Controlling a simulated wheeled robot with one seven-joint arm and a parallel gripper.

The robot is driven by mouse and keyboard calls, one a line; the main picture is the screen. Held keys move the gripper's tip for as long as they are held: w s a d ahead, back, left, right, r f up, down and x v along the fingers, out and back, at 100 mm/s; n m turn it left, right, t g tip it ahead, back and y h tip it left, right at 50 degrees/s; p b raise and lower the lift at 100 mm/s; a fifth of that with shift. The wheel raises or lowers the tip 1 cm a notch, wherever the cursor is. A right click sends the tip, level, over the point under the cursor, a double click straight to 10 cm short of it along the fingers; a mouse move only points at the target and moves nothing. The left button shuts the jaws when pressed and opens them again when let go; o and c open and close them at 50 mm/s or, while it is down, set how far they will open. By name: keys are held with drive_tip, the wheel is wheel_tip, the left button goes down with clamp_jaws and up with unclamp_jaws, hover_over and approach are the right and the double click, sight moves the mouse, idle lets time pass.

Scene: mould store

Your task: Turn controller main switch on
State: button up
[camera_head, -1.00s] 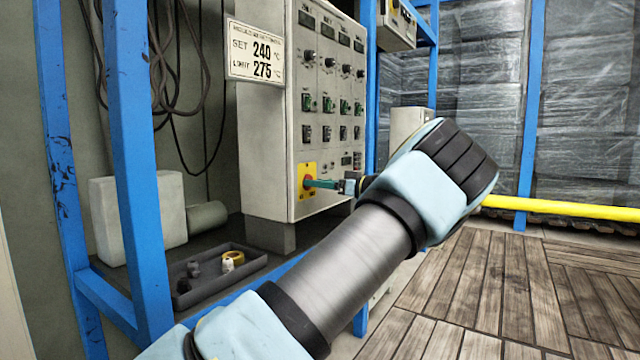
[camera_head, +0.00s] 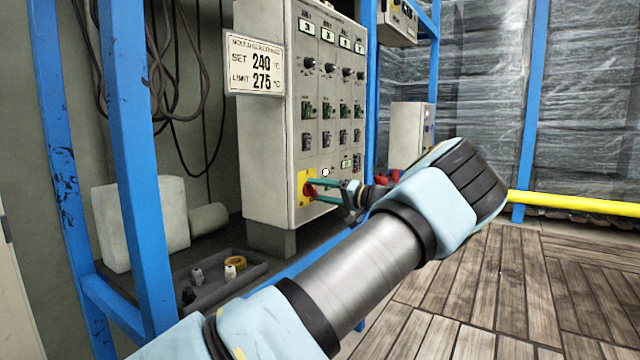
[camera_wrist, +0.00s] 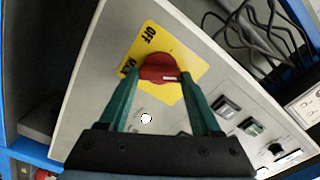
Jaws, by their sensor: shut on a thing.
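The main switch is a red rotary knob (camera_wrist: 158,68) on a yellow plate (camera_wrist: 190,90), low on the front of the grey controller cabinet (camera_head: 268,160). In the wrist view the knob's handle lies roughly across the picture. "OFF" is legible on the plate; another label is partly hidden by the knob and finger. My gripper (camera_head: 318,190) has its two green fingers on either side of the knob, shut on it. A round white lamp (camera_head: 325,172) beside the plate looks lit.
A blue frame post (camera_head: 133,150) stands left of the cabinet. A grey tray (camera_head: 215,282) with small parts and a yellow ring sits below. A sign (camera_head: 256,65) reads SET 240, LIMIT 275. A yellow rail (camera_head: 575,206) crosses at right; wooden floor (camera_head: 500,280) is clear.

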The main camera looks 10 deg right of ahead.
drive_tip(key=m+p, duration=0.2)
drive_tip(key=m, duration=0.1)
drive_tip(key=shift+r+p, duration=0.15)
drive_tip(key=shift+p, duration=0.2)
drive_tip(key=shift+m+p, duration=0.9)
drive_tip(key=shift+m, duration=0.5)
drive_tip(key=shift+f, duration=0.25)
drive_tip(key=o, duration=1.4)
drive_tip(key=shift+s+d, duration=0.1)
drive_tip(key=v, duration=1)
drive_tip(key=shift+s+d, duration=0.2)
